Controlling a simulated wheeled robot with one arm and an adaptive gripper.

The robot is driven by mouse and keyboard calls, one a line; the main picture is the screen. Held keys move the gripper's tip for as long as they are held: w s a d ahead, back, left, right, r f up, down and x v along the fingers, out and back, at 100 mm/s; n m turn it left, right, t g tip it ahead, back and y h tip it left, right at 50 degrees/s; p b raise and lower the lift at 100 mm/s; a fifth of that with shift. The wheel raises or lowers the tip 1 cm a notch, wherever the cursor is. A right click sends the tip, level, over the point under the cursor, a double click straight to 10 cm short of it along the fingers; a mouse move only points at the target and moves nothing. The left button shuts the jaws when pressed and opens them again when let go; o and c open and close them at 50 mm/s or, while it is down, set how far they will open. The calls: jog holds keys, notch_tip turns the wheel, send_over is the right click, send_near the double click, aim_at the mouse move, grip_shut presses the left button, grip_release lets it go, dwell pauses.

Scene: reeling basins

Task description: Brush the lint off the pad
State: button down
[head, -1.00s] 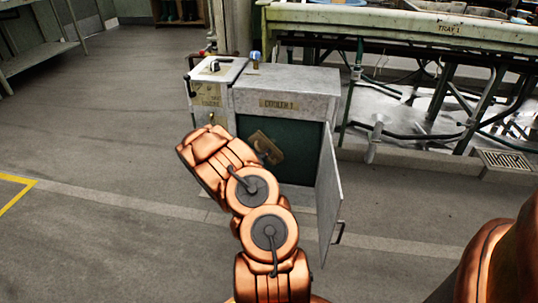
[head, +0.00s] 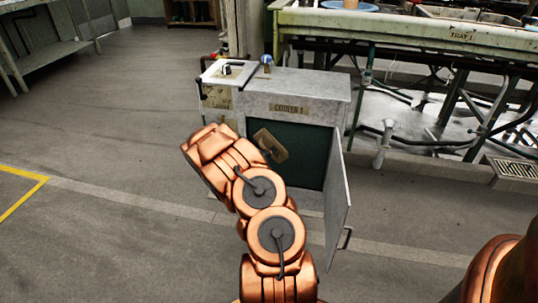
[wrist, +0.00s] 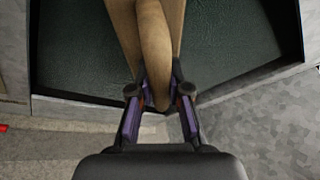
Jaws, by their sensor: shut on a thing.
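My gripper (wrist: 159,95) is shut on the handle of a wooden brush (wrist: 152,40), which points away from me in the wrist view. In the head view the brush (head: 270,145) shows as a tan, tilted piece, and my arm hides the fingers. The dark green pad (head: 306,155) fills the open front of the grey box labelled COOLER 1 (head: 315,92). The brush is in front of the pad; I cannot tell whether they touch. The pad also shows on both sides of the brush in the wrist view (wrist: 225,45). I cannot make out any lint.
The cooler's door (head: 338,200) stands open on the right, with its handle low down. A small cabinet (head: 218,92) adjoins the cooler on the left. A long green bench marked TRAY 1 (head: 420,32), with pipes beneath, stands behind right.

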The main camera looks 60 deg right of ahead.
jog(key=shift+s+d+f+b, duration=0.1)
jog(key=shift+s+d+b, duration=0.25)
jog(key=shift+s, duration=0.35)
jog(key=shift+s+d+f+b, duration=0.1)
jog(key=shift+s+d+b, duration=0.2)
jog(key=shift+s, duration=0.35)
jog(key=shift+s+d+r+b, duration=0.15)
jog(key=shift+s+d+b, duration=0.15)
jog(key=shift+s, duration=0.4)
jog(key=shift+s+d+r+b, duration=0.1)
jog(key=shift+s+d+b, duration=0.15)
jog(key=shift+s, duration=0.45)
jog(key=shift+s+d+f, duration=0.1)
jog(key=shift+s+d, duration=0.05)
jog(key=shift+s, duration=0.45)
jog(key=shift+s+d, duration=0.1)
jog(key=shift+s, duration=0.45)
jog(key=shift+s+a+p, duration=0.35)
jog(key=shift+a, duration=0.6)
jog(key=shift+s+a+p, duration=0.3)
jog(key=shift+a+p, duration=0.1)
jog(key=shift+a, duration=0.5)
jog(key=shift+s+a+p, duration=0.35)
jog(key=shift+a, duration=0.6)
